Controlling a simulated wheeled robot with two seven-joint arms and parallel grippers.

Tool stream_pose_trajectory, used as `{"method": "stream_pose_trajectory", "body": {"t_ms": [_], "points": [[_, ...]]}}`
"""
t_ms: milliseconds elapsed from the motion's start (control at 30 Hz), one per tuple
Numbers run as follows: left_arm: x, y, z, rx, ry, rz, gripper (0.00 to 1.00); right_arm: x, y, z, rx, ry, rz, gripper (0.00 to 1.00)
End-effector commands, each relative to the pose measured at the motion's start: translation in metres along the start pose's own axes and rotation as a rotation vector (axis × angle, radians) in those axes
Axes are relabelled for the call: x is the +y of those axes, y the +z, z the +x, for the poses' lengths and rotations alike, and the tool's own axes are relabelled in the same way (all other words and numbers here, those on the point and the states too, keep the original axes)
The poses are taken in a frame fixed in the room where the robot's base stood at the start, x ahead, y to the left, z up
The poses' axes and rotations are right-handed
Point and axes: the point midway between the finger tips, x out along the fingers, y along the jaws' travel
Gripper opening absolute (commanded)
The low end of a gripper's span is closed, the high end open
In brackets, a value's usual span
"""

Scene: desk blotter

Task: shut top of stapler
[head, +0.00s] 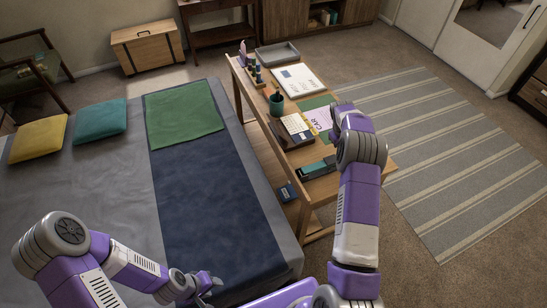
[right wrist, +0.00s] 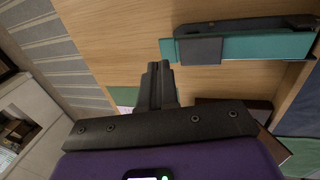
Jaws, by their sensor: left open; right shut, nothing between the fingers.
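The teal and black stapler (head: 317,168) lies near the front end of the wooden desk in the head view. In the right wrist view the stapler (right wrist: 255,46) is at the upper right, with a teal body, a grey band and a dark long part along its far side. I cannot tell how far its top is raised. My right gripper (right wrist: 158,66) is shut and empty over the desk, apart from the stapler in that picture. In the head view my right arm hides its own fingers. My left gripper (head: 212,282) is open and empty near the bed, far from the desk.
The desk (head: 375,171) also holds a green pen cup (head: 276,105), a dark notebook (head: 296,128), papers (head: 300,80) and a grey tray (head: 278,54). A blue box (head: 287,192) sits below. The bed (head: 75,200) is at left; a striped rug (head: 460,170) is at right.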

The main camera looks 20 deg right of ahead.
Motion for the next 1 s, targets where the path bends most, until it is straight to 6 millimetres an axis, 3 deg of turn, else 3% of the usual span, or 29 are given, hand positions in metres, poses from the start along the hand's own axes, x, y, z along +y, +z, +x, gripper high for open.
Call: {"method": "stream_pose_trajectory", "body": {"t_ms": [100, 400, 1000], "points": [[-0.003, 0.000, 0.009, 0.000, 0.000, 0.000, 0.43, 0.002, 0.000, 0.021, -0.002, -0.027, -0.001, 0.00], [-0.009, -0.001, 0.023, 0.000, 0.000, 0.000, 0.43, 0.004, 0.000, 0.049, -0.001, -0.024, -0.002, 0.00], [-0.010, -0.001, 0.026, 0.000, 0.000, 0.000, 0.43, 0.005, 0.000, 0.056, -0.001, -0.023, -0.002, 0.00]]}}
